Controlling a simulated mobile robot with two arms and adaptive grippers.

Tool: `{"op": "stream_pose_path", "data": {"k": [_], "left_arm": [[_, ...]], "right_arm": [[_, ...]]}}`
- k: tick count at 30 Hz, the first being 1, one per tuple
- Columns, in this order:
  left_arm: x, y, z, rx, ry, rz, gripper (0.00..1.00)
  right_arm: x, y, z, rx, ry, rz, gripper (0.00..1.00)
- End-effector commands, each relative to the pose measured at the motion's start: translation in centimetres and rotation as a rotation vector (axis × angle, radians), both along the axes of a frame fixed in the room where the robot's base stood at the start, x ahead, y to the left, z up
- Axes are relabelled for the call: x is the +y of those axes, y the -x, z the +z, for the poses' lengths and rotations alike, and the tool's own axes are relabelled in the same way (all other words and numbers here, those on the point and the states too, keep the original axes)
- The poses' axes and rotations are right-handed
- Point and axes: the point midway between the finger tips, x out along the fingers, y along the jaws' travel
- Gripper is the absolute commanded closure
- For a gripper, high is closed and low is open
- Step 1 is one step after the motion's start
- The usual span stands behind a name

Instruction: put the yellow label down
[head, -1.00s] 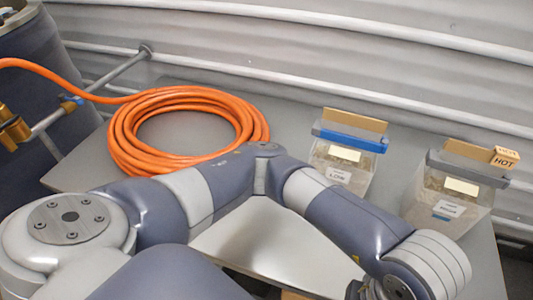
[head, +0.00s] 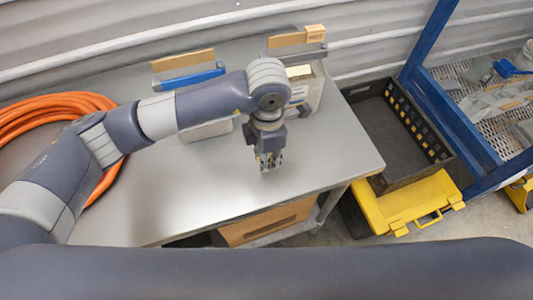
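My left gripper (head: 268,163) points down over the bare front part of the grey table (head: 215,195), in front of two clear bins. Its fingers are small and dark in the head view, and I cannot tell whether they are open or shut or hold anything. I cannot make out a separate yellow label. A pale cream label (head: 299,72) shows on the right bin (head: 312,90), which carries a tan block marked HOT (head: 315,33). The left bin (head: 205,131), with a blue strip (head: 190,78), is mostly hidden behind my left arm. My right gripper is not in view.
An orange hose (head: 45,108) lies coiled at the table's left. Right of the table are a black crate (head: 420,125), a yellow case (head: 405,203) and a blue-framed rack (head: 440,110). A brown box (head: 265,222) sits below the table. The table's front is clear.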

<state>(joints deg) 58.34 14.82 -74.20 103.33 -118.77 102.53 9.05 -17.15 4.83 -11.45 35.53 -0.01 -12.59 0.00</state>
Motion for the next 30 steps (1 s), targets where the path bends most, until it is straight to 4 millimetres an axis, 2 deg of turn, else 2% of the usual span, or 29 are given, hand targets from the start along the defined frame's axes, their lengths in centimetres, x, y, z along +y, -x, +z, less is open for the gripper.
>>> {"op": "stream_pose_path", "data": {"k": [5, 11, 24, 25, 27, 30], "left_arm": [[0.1, -1.0, -0.4, 0.004, -0.001, -0.001, 0.90], [0.1, -0.9, -3.0, 0.005, -0.002, 0.001, 0.90], [0.1, -1.0, -4.1, 0.001, 0.000, -0.002, 0.90], [0.1, -1.0, -3.9, 0.001, 0.000, -0.002, 0.74], [0.1, -0.9, -3.9, 0.001, 0.000, -0.001, 0.61], [0.1, -1.0, -3.9, 0.001, -0.001, -0.001, 0.61]], "right_arm": [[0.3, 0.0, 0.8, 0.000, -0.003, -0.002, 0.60], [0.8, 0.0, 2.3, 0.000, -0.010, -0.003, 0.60], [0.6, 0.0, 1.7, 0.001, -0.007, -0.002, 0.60], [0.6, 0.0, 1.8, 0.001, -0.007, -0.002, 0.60], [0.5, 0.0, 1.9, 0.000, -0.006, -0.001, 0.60], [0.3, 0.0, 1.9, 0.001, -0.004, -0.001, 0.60]]}}
